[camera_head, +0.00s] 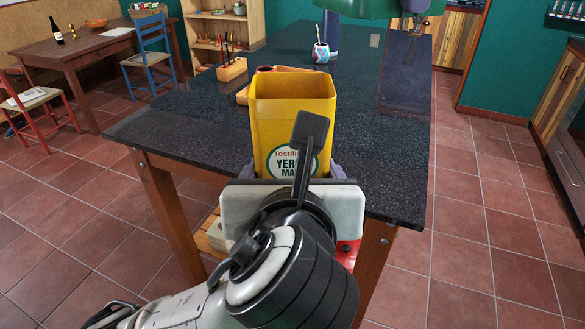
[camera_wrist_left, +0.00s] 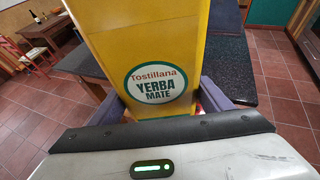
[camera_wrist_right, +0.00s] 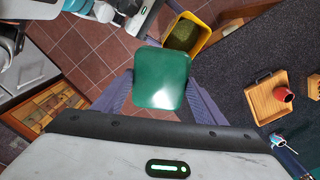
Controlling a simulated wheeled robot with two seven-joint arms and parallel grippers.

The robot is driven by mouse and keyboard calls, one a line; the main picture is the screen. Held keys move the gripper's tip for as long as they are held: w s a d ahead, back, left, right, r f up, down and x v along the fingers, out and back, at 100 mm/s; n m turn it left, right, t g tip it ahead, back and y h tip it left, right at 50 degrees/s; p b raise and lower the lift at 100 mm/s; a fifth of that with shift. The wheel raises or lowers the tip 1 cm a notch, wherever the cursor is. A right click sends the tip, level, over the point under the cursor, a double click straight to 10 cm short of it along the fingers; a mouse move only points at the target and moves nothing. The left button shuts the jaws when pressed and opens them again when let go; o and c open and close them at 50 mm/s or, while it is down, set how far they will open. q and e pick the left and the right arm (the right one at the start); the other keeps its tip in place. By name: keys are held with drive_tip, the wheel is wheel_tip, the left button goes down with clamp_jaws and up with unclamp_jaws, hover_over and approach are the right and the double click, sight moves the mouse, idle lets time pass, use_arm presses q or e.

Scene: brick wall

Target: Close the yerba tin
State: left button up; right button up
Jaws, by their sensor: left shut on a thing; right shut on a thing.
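The yellow yerba tin (camera_head: 292,115) stands upright and open-topped at the near edge of the dark table, its label facing me. My left gripper (camera_head: 295,172) is shut on the tin's lower part; the left wrist view shows the tin's front (camera_wrist_left: 150,35) between the fingers. In the right wrist view, my right gripper (camera_wrist_right: 160,90) is shut on a green square lid (camera_wrist_right: 161,78). The open tin (camera_wrist_right: 205,38) shows beyond the lid, with green yerba (camera_wrist_right: 184,33) inside. The lid is apart from the tin's opening. Whether the tin touches the table is hidden.
A wooden tray (camera_wrist_right: 262,98) with a red-brown cup (camera_wrist_right: 283,94) and a mate cup (camera_head: 321,52) stand on the dark table (camera_head: 200,115) behind the tin. A wooden holder (camera_head: 232,70) stands to the left. The table's right side looks mostly clear.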

drive_tip(key=w+a+f+m, duration=0.2)
drive_tip(key=a+f+m, duration=0.1)
drive_tip(key=a+m, duration=0.2)
drive_tip(key=shift+a+f, duration=0.3)
drive_tip(key=shift+a, duration=0.9)
wheel_tip(320, 180, down, 4)
drive_tip(key=shift+f, duration=0.1)
drive_tip(key=shift+a+r, duration=0.2)
drive_tip(key=shift+a, duration=0.05)
